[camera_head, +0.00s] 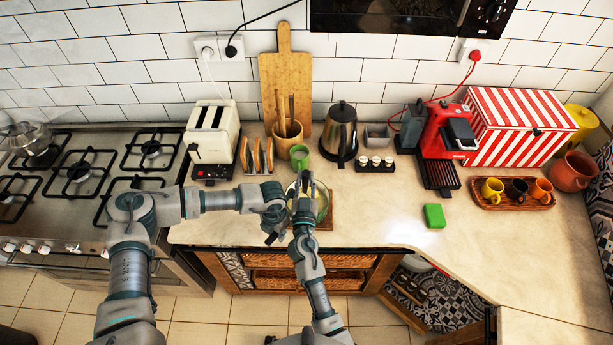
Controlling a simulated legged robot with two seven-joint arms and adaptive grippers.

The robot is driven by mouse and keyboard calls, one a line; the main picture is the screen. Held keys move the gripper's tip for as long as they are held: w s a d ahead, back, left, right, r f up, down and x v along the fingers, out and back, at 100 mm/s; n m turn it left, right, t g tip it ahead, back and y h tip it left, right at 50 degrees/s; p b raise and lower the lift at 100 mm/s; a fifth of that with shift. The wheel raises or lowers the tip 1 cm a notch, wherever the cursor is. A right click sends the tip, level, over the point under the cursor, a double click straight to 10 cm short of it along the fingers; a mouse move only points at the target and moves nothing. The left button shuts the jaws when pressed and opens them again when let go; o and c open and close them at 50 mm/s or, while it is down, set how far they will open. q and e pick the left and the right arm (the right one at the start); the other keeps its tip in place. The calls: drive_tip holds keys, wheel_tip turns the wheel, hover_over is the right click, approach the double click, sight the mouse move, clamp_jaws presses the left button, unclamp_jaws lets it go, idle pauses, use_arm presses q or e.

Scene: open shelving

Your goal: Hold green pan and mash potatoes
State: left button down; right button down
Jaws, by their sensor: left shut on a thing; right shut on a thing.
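The green pan (322,201) sits on a wooden board (328,223) near the counter's front edge, partly hidden by my arms. Its contents are too small and covered to make out. My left gripper (271,238) is at the pan's lower left, low at the counter edge, shut on what seems to be the pan's handle, which is mostly hidden. My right gripper (304,183) is above the pan, shut on a tool that seems to be the masher. The tool's head is hidden, so I cannot tell whether it touches the potatoes.
A green mug (299,157), a toast rack (257,157) and a kettle (341,132) stand behind the pan. A stove (85,170) is at the left. A green sponge (434,215) lies to the right, with clear counter around it.

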drive_tip(key=shift+s+d+f, duration=0.15)
drive_tip(key=shift+s+d, duration=0.05)
drive_tip(key=shift+s, duration=0.3)
drive_tip(key=w+d, duration=0.1)
drive_tip(key=d, duration=0.2)
drive_tip(key=shift+w, duration=0.4)
idle(0.4)
drive_tip(key=shift+a, duration=0.15)
drive_tip(key=shift+w+a, duration=0.45)
drive_tip(key=shift+w, duration=0.2)
